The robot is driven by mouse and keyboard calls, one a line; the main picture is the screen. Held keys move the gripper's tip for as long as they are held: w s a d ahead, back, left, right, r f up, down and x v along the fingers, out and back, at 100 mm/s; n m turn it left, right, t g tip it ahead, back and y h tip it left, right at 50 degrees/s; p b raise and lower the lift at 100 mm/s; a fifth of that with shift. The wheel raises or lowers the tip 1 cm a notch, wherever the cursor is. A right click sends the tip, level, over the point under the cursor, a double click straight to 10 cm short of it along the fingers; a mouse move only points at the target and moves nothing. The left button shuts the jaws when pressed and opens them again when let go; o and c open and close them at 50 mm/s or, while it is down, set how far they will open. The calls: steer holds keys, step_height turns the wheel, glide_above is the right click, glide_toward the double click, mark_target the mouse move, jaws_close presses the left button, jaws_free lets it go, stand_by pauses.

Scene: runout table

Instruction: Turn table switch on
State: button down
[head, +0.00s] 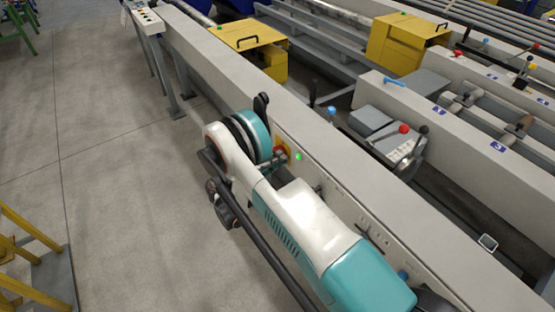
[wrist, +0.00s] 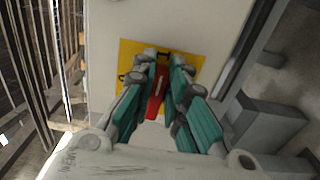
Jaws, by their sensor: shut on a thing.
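The table switch is a red handle (wrist: 157,95) on a square yellow plate (wrist: 127,53) in the wrist view. My gripper (wrist: 162,72) is shut on the red handle, with its teal-and-grey fingers on both sides of it. The handle runs roughly lengthwise between the fingers, slightly tilted. In the head view the yellow plate (head: 285,148) sits on the side of the long light-grey table (head: 335,155), and my arm partly hides it. A small green light (head: 297,157) glows just right of the plate.
Yellow boxes (head: 265,42) and a lever unit with a red knob (head: 403,129) stand beyond the table. A button panel (head: 147,18) is at the table's far end. Yellow railings (head: 22,255) stand at lower left. The grey floor (head: 95,140) between is clear.

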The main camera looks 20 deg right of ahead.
steer(key=shift+f, duration=0.1)
steer(key=c, duration=1.6)
jaws_free()
steer(key=shift+a, duration=0.1)
steer(key=v, duration=1.2)
